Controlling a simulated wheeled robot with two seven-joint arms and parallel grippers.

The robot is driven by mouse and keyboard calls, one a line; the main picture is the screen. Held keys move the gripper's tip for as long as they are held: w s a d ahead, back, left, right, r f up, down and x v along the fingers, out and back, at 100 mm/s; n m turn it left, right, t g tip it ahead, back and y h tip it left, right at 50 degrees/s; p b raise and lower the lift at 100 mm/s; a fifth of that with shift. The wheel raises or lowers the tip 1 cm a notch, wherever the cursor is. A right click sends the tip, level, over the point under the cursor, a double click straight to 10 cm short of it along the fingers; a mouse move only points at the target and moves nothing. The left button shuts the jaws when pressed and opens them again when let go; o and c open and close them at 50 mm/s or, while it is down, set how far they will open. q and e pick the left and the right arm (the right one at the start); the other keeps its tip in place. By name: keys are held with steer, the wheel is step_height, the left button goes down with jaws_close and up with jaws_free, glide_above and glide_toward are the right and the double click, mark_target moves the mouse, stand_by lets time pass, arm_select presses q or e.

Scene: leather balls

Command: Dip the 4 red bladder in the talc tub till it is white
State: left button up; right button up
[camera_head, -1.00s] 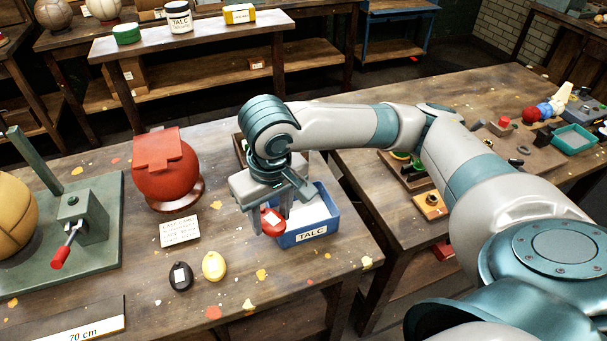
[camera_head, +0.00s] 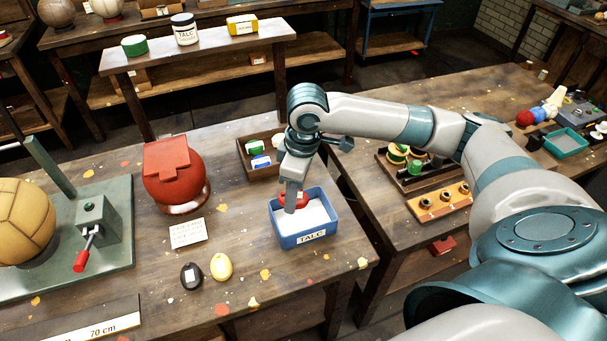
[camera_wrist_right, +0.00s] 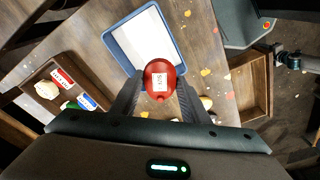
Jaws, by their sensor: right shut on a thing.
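My right gripper (camera_head: 291,205) is shut on a red bladder (camera_head: 299,198), partly hidden by the fingers in the head view. In the right wrist view the bladder (camera_wrist_right: 160,79) sits between the fingertips, its visible face red with a white label. The blue talc tub (camera_head: 283,239), marked TALC, holds white powder (camera_head: 317,213). In the head view the bladder appears over or inside the tub. In the wrist view it overlaps the near end of the tub (camera_wrist_right: 112,45). I cannot tell whether it touches the powder. My left gripper is out of view.
A black bladder (camera_head: 191,276) and a yellow one (camera_head: 221,267) lie left of the tub. A red ball (camera_head: 172,173) on a stand and a card (camera_head: 188,233) are farther left. A wooden tray (camera_head: 253,169) with small items stands behind the tub. The front table edge is close.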

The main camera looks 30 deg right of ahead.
steer(key=d+n, duration=0.1)
steer(key=d+n+p, duration=0.1)
steer(key=d, duration=0.1)
steer(key=shift+w, duration=0.4)
steer(key=shift+f, duration=0.1)
steer(key=b, duration=0.7)
glide_above(302, 220)
steer(key=f, duration=0.5)
steer(key=shift+s+d, duration=0.1)
steer(key=shift+s, duration=0.1)
steer(key=shift+f, duration=2.5)
steer(key=shift+f+p, duration=0.25)
steer(key=shift+p, duration=0.15)
steer(key=shift+r, duration=0.1)
step_height(302, 220, up, 9)
steer(key=p, duration=1)
stand_by(0.6)
